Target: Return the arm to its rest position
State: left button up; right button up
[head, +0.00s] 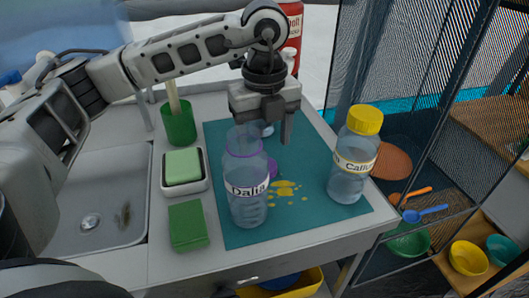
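My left arm reaches in from the upper left, over the sink and counter. Its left gripper (264,127) points down above the teal mat (225,140), just behind the top of the clear bottle labelled Dalia (248,205). The fingers look apart with nothing clearly held; the left finger is partly hidden behind the bottle's top. The Dalia bottle stands upright on the mat and shows no cap on its top. My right gripper is not in view.
A yellow-capped bottle (349,170) stands right on the mat, near yellow spots (283,188). A purple item (272,168) is partly hidden behind the Dalia bottle. A green cup (179,124), a soap dish (184,186) and a green sponge (188,224) stand left, beside the sink (95,205).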

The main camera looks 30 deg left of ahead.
pick_arm(q)
notch_tip(320, 180, up, 7)
